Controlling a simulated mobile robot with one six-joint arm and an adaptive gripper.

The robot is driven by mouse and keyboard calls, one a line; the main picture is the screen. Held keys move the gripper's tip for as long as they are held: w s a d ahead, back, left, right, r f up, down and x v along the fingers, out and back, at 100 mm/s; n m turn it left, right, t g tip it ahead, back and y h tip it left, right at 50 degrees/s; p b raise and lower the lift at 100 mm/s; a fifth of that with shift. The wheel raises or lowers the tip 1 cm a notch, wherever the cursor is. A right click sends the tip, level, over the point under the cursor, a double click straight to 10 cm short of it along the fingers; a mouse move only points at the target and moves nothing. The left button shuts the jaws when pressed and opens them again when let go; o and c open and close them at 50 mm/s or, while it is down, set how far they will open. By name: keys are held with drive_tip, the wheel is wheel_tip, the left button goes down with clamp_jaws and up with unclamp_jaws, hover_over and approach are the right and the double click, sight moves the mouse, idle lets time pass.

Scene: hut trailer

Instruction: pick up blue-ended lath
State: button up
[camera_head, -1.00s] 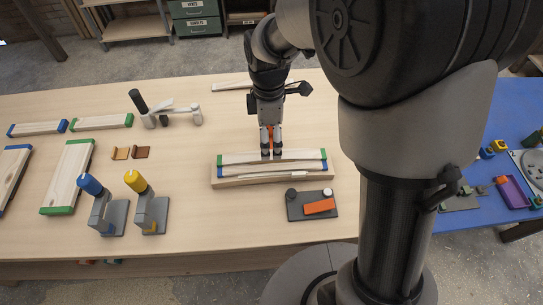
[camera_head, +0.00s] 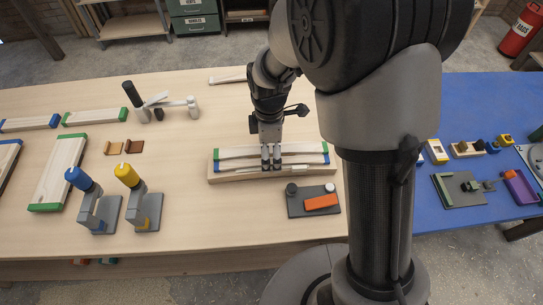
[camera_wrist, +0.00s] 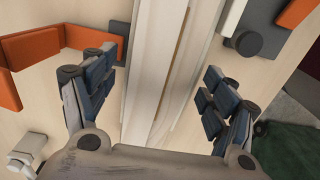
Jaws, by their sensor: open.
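A pale lath with blue ends (camera_head: 326,159) lies on a wooden holder (camera_head: 219,179) on the table, in front of a green-ended lath (camera_head: 235,153). My gripper (camera_head: 271,166) is low over the middle of these laths, and its fingers hide part of them. In the wrist view my open gripper (camera_wrist: 158,82) has a finger on each side of long pale strips (camera_wrist: 155,65). The coloured ends are out of that view, so I cannot tell which lath is which there. I see no finger clearly touching a lath.
A grey plate with an orange block (camera_head: 321,202) lies close in front of the holder. Two clamp-like stands, blue-topped (camera_head: 80,181) and yellow-topped (camera_head: 128,177), stand left. Other blue-ended (camera_head: 28,124) and green-ended (camera_head: 58,172) pieces lie farther left.

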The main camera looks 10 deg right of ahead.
drive_tip(key=shift+c, duration=0.3)
drive_tip(key=shift+s, duration=0.1)
drive_tip(key=c, duration=1.1)
